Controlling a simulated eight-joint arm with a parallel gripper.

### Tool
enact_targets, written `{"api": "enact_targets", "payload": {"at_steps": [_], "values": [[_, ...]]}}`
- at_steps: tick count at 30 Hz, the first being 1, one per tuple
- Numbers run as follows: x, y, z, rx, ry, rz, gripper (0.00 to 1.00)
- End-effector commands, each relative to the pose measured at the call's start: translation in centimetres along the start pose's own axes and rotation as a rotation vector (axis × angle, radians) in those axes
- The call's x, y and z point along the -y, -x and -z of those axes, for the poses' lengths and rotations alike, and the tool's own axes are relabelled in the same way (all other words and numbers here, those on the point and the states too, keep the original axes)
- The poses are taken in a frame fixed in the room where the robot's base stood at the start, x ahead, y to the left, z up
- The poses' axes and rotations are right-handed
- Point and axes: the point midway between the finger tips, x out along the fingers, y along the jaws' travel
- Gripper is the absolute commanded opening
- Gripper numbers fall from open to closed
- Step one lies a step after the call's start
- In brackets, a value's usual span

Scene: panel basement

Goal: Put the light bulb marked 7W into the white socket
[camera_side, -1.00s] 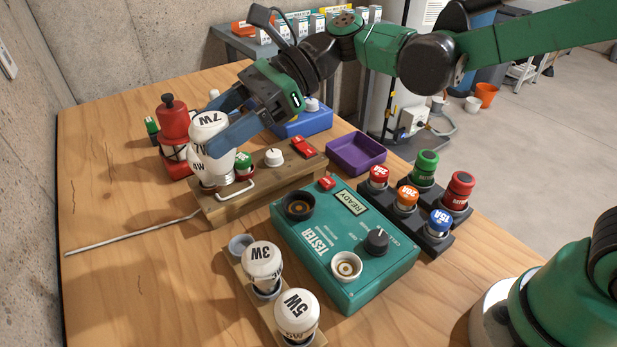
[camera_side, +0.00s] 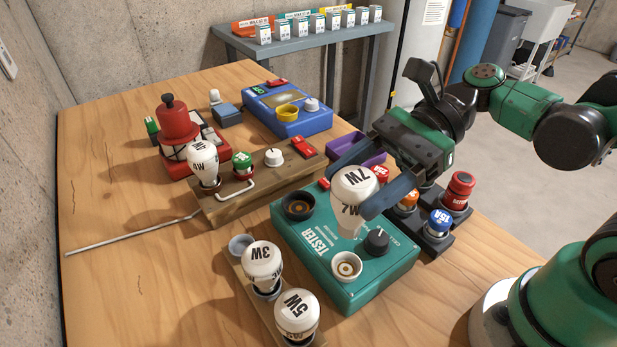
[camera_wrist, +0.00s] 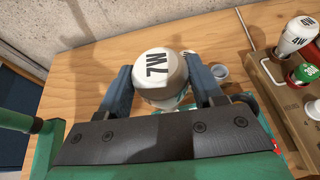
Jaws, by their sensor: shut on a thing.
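The white bulb marked 7W (camera_side: 353,187) is upright between the blue fingers of my gripper (camera_side: 366,192), which is shut on it. It hangs above the green tester box (camera_side: 373,279). The bulb also fills the middle of the wrist view (camera_wrist: 160,77), between the fingers of my gripper (camera_wrist: 163,82). The white socket (camera_side: 347,266) is on the near part of the tester, below the bulb and apart from it. A black socket (camera_side: 298,205) is at the tester's left end. The tester's READY label is hidden behind the bulb and gripper.
Bulbs marked 3W (camera_side: 262,263) and 5W (camera_side: 297,312) stand in a wooden rack in front. A 4W bulb (camera_side: 203,160) sits on a wooden block (camera_side: 222,212) with a switch. Coloured fuses, including a blue 15A (camera_side: 439,222), stand right of the tester. A purple tray (camera_side: 369,150) lies behind.

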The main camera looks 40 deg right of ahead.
Motion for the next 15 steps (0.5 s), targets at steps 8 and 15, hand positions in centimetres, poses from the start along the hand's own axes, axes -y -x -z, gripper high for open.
{"api": "enact_targets", "payload": {"at_steps": [8, 15], "values": [[-0.3, -0.7, 2.1, 0.001, 0.001, -0.001, 0.07], [-0.3, -1.5, 4.2, 0.001, 0.002, 0.0, 0.07]]}}
